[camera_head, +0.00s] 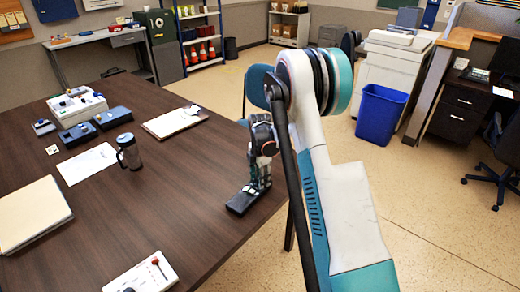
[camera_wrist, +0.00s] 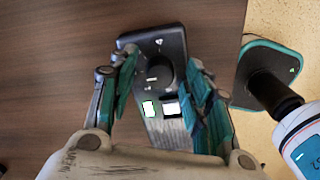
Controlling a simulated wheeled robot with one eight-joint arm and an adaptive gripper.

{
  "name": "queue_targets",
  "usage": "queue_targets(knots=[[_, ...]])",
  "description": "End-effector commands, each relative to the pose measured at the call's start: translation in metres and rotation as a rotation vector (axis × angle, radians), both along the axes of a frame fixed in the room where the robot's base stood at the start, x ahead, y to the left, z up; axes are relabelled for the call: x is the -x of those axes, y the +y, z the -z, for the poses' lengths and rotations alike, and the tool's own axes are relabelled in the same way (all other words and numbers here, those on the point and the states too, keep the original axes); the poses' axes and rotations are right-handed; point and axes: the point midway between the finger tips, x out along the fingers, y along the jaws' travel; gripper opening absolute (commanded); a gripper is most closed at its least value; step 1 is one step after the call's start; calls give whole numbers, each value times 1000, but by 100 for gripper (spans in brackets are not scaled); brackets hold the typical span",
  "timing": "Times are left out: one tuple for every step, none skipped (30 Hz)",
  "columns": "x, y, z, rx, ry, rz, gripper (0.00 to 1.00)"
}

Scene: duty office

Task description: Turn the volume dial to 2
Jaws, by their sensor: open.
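A small black box (camera_head: 240,203) lies on the dark table near its right edge. In the wrist view the same black box (camera_wrist: 170,42) has a dark round dial (camera_wrist: 158,74), two small bright rectangles and a ribbed area. I take this to be the volume dial; its numbers are not readable. My gripper (camera_head: 257,185) points down over the box. In the wrist view my gripper (camera_wrist: 161,65) is open, with one finger on each side of the dial. Whether the fingers touch the dial cannot be told. The fingers hide parts of the box's sides.
The table (camera_head: 190,205) also holds a mug (camera_head: 129,152), a clipboard (camera_head: 174,122), a folder (camera_head: 32,215), several control boxes at the back left, and a white box with a red-knobbed lever (camera_head: 142,275) in front. The table around the black box is mostly clear.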

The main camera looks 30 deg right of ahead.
Motion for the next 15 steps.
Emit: queue_targets(knots=[[0, 0, 0, 0, 0, -48, 45], [0, 0, 0, 0, 0, -81, 45], [0, 0, 0, 0, 0, -125, 45], [0, 0, 0, 0, 0, -158, 45], [0, 0, 0, 0, 0, -191, 45], [0, 0, 0, 0, 0, -234, 45], [0, 0, 0, 0, 0, -267, 45], [0, 0, 0, 0, 0, -300, 45], [0, 0, 0, 0, 0, -344, 45], [0, 0, 0, 0, 0, -377, 45], [0, 0, 0, 0, 0, -410, 45], [0, 0, -8, 0, 0, -425, 45], [0, 0, -15, 0, 0, -423, 45], [0, 0, -22, 0, 0, -422, 45], [0, 0, -29, 0, 0, -421, 45]])
